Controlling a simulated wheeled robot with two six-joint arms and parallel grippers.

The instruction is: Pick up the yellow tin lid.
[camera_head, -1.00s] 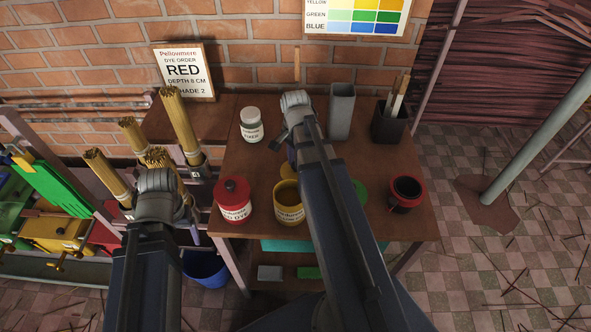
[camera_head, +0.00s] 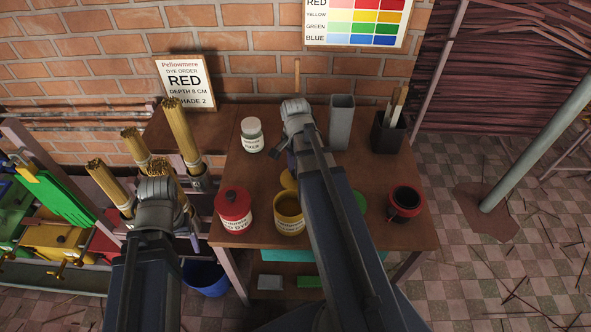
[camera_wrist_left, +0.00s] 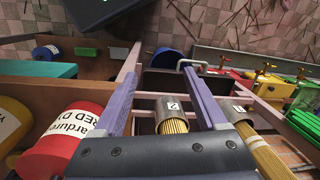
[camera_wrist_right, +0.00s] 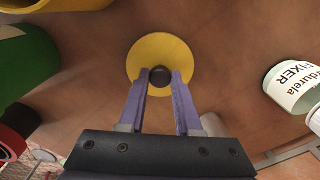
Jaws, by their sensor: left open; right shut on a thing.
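The yellow tin lid (camera_wrist_right: 143,57) is a flat yellow disc with a dark round knob (camera_wrist_right: 160,76). My right gripper (camera_wrist_right: 161,78) is shut on that knob, the lid lying over the brown table top. Whether the lid touches the table I cannot tell. In the head view a sliver of the lid (camera_head: 288,180) shows behind the open yellow tin (camera_head: 289,217); my right arm hides the rest. My left gripper (camera_wrist_left: 158,62) is open, its fingers wide apart near a stick bundle in a holder marked 2 (camera_wrist_left: 172,122). I see nothing held in it.
A red dye tin (camera_head: 233,212) stands left of the yellow tin. A white fixer jar (camera_head: 252,137) stands further back. A grey square container (camera_head: 341,124) stands behind.

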